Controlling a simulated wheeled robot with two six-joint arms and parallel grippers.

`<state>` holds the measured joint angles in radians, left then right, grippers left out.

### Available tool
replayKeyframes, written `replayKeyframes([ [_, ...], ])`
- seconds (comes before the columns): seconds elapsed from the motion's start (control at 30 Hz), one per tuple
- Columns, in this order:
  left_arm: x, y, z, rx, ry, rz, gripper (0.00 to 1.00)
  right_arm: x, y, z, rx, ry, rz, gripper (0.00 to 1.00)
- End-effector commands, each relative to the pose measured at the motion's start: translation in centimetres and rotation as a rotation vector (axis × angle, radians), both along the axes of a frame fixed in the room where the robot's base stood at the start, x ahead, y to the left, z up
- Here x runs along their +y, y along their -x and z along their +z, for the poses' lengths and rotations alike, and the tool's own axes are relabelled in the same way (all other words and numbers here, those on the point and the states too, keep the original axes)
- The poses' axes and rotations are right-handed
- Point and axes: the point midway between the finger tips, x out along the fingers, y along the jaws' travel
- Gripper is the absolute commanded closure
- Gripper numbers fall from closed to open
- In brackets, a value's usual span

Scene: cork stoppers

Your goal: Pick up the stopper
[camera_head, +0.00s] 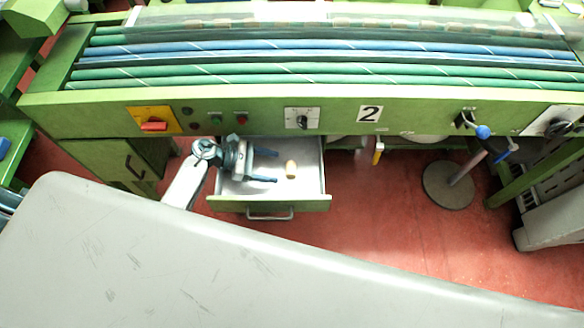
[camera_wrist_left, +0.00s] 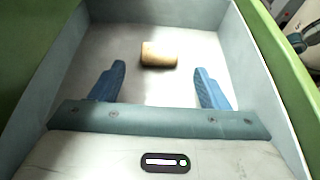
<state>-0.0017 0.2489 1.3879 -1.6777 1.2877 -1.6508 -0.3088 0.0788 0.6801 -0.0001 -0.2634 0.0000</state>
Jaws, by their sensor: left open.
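The cork stopper (camera_head: 291,169) is a small tan cylinder in the open drawer (camera_head: 318,203) under the green bench. In the left wrist view the stopper (camera_wrist_left: 159,55) lies on its side on the drawer floor, beyond the fingertips and roughly centred between them. My left gripper (camera_head: 266,166) is over the drawer, to the left of the stopper, with its blue fingers pointing right toward it. In the left wrist view the gripper (camera_wrist_left: 160,78) is open, with nothing between its fingers. My right gripper is not in view.
The drawer's side walls (camera_wrist_left: 246,62) stand close around the gripper. The green bench front (camera_head: 255,119) with switches is above and behind the drawer. A round-based stand (camera_head: 449,187) is on the red floor to the right. A grey surface (camera_head: 180,265) fills the foreground.

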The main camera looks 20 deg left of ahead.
Motion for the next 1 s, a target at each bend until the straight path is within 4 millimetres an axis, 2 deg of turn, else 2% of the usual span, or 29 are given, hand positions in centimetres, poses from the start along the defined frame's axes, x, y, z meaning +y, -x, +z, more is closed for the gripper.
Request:
replayKeyframes([
  [0.27, -3.6, -1.3, -0.2, 0.001, 0.004, 0.0, 0.31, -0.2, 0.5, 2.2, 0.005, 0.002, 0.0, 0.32],
  [0.4, -5.0, -1.7, -1.2, 0.001, 0.001, 0.0, 0.31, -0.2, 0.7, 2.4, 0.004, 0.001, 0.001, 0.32],
  [0.7, -5.4, -1.8, -1.6, 0.0, 0.0, 0.0, 0.31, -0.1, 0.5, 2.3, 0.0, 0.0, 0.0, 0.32],
  [0.93, -5.3, -1.8, -1.6, 0.0, 0.0, 0.0, 0.76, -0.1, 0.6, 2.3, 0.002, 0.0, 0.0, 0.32],
  [1.0, -5.3, -1.8, -1.6, 0.0, 0.0, 0.0, 0.78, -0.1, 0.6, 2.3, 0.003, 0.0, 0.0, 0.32],
])
